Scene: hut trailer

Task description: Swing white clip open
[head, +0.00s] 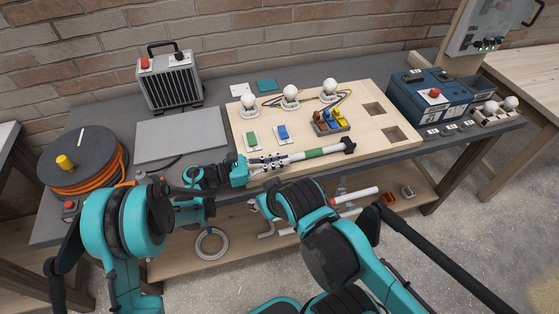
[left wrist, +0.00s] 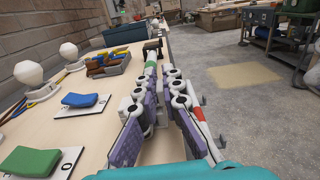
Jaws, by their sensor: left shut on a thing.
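My left gripper (head: 285,158) reaches in from the left at the front edge of the pale wooden board. Its spotted fingers (left wrist: 160,105) are closed in on a small white piece (left wrist: 160,112), which looks like the white clip; the fingers hide much of it. A white rod with a green band (head: 314,153) and a black end lies along the board's front edge, just beyond the fingertips. It also shows in the left wrist view (left wrist: 151,70), in line with the fingers. The clip's hinge cannot be made out. My right arm crosses the lower middle; its gripper is not seen.
Green (head: 251,138) and blue (head: 282,132) switches, several bulbs and a grey connector tray (head: 330,126) stand on the board (head: 375,145). A cable reel (head: 82,160) sits left, a blue case (head: 430,95) right. Pipes lie on the shelf below. The floor right of the bench is open.

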